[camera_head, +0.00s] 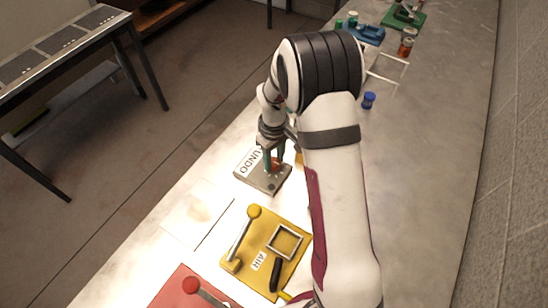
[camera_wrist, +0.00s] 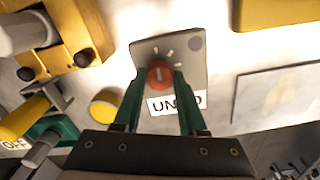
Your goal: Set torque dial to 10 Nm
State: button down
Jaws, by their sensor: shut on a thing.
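The torque dial is a small red-orange knob with a pale pointer line, seen in the wrist view (camera_wrist: 160,75). It sits on a grey plate (camera_wrist: 193,62) with white tick marks around the knob and a label that reads in part "UN...O". In the head view the plate (camera_head: 247,178) lies on the bench with its label showing "UNDO". My gripper (camera_wrist: 160,82) is shut on the knob, one green finger on each side of it. In the head view my gripper (camera_head: 273,160) points down onto the plate, and the knob is mostly hidden. Numbers on the dial cannot be read.
A yellow plate (camera_head: 262,237) with a lever and an "AIR" label lies nearer on the bench. A red plate (camera_head: 180,290) with a red-knobbed lever is at the bottom edge. A blue-capped jar (camera_head: 368,100) stands right of my arm.

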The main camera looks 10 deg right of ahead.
aim_at(274, 162)
jog(key=m, duration=0.4)
jog(key=shift+m, duration=2.2)
jog(key=shift+c, duration=2.3)
grip_release()
jog(key=shift+r, duration=0.15)
notch_tip(274, 162, up, 16)
jog(key=shift+f, duration=0.2)
